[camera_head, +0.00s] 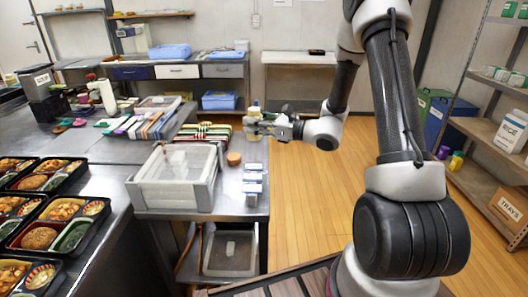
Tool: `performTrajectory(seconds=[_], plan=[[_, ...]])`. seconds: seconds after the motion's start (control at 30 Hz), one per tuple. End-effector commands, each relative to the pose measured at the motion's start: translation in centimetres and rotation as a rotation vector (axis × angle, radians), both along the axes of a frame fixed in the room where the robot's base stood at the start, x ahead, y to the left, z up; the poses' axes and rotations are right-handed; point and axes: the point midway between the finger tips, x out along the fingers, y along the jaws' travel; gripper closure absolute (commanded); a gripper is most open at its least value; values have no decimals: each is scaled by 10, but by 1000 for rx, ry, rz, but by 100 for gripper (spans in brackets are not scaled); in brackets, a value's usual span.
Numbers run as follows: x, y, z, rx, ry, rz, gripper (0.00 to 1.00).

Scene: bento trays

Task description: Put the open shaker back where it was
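The shaker (254,109) is a small upright pale container, its top showing just above my gripper (254,126). My gripper reaches in from the right, level, over the narrow end of the metal counter. Its fingers look closed around the shaker's body, which they mostly hide. I cannot tell whether the shaker's base touches the counter. A small round brown piece (233,158), perhaps a lid, lies on the counter nearer the camera and left of the shaker.
Small white-and-blue boxes (252,177) stand in a row in front of my gripper. A clear-lidded white bin (175,195) stands to their left. Striped stacks (205,132) lie behind the bin. Filled bento trays (60,208) cover the left counter. Open wooden floor (310,195) lies right.

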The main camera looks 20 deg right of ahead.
Motion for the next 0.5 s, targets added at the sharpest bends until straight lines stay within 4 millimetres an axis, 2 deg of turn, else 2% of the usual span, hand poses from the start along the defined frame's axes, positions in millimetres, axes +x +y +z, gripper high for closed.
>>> performTrajectory(seconds=[0.1, 0.33, 0.5], plan=[[0, 0, -26, 2, 6, 0, 64], [0, 0, -53, 0, 4, 0, 64], [0, 0, -80, 2, 4, 0, 64]])
